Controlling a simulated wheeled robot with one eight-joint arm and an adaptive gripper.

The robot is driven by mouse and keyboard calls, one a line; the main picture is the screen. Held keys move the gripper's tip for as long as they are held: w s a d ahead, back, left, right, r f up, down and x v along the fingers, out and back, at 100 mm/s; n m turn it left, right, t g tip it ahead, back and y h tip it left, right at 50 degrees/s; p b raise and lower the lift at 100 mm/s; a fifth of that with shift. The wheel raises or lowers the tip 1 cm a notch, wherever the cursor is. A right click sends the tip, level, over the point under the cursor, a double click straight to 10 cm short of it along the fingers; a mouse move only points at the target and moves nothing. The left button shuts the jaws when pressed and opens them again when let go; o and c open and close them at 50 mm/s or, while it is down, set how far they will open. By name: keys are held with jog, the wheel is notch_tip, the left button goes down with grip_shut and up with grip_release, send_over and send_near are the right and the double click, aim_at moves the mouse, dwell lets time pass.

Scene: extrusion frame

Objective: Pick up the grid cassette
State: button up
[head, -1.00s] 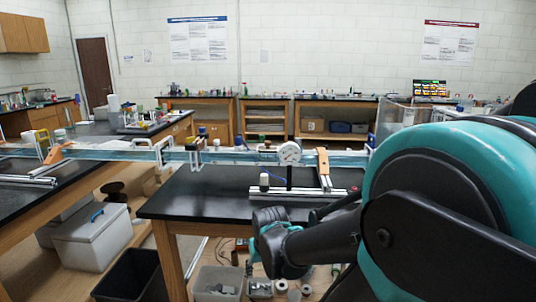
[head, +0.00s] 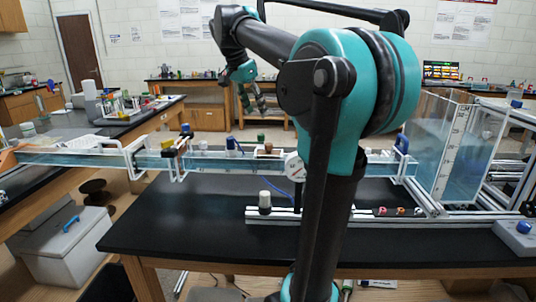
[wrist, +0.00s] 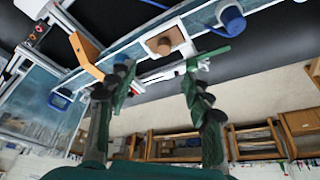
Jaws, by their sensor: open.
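My gripper (head: 252,100) is raised above and behind the long water channel (head: 90,158) in the head view. Its two fingers are spread and empty in the wrist view (wrist: 160,74). A small brown block with a round knob (wrist: 165,42) sits on the channel beyond the fingertips in the wrist view. It also shows on the channel's top in the head view (head: 267,150). I cannot tell whether this is the grid cassette. A blue cup-like part (wrist: 231,19) is beside it. A thin green bar (wrist: 213,54) shows near the right fingertip.
A clear water tank (head: 447,140) stands at the channel's right end. A white round gauge (head: 294,166) and white clamp frames (head: 136,158) stand along the channel. The black table (head: 170,225) has free room at its left front. Shelves (wrist: 172,146) stand behind.

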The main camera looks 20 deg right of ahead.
send_near(269, 144)
jog(key=x, duration=0.5)
jog(key=shift+d, duration=0.2)
jog(key=shift+w+x, duration=0.1)
jog(key=shift+x, duration=1.2)
jog(key=shift+w+x, duration=0.15)
jog(key=shift+x, duration=1.2)
jog(key=shift+a, duration=0.2)
jog(key=shift+c, duration=0.6)
grip_shut()
